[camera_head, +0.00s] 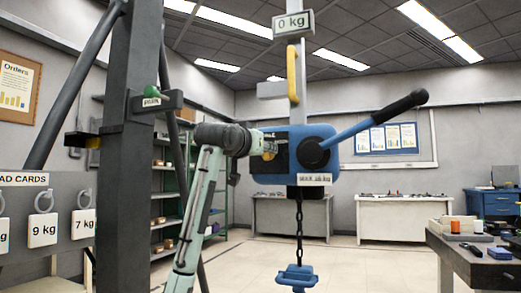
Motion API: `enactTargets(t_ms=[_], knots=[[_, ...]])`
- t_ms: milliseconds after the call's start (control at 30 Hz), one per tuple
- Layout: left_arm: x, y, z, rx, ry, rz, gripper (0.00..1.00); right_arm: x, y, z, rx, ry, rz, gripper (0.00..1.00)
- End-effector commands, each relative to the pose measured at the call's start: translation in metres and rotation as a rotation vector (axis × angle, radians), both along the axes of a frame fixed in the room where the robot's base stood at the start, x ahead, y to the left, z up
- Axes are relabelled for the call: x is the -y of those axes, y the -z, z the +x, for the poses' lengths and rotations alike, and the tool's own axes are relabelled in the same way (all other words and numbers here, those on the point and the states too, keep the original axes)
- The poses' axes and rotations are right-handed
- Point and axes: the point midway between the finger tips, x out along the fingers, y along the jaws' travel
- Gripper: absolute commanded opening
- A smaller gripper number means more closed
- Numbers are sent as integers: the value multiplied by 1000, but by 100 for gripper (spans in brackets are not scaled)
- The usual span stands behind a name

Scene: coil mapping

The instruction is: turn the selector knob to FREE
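The blue lever hoist (322,160) hangs in the middle of the view below a yellow hook (292,72). Its long lever (365,128) points up to the right and ends in a black grip. A small yellowish part, perhaps the selector knob (268,155), shows at the left of the hoist's dark front plate; its setting is unreadable. My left gripper (262,143) is right at this part, coming from the left and covering some of the plate. Its fingers are too small and hidden to tell if they are shut or touching. My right gripper is not in view.
A dark post (125,190) with a green button (152,91) stands left. Load cards (43,229) hang on a board at far left. A chain with a blue hook block (297,275) hangs below the hoist. A workbench (470,262) stands right. The floor between is clear.

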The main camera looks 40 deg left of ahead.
Motion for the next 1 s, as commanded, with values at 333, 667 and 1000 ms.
enactTargets(t_ms=[333, 667, 1000], knots=[[12, -1, -54, 5, -1, 2, 32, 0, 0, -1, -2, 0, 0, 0], [25, -1, -108, 2, 0, 0, 32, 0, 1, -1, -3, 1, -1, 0], [28, 0, -116, 0, 0, 0, 32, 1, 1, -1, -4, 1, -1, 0]])
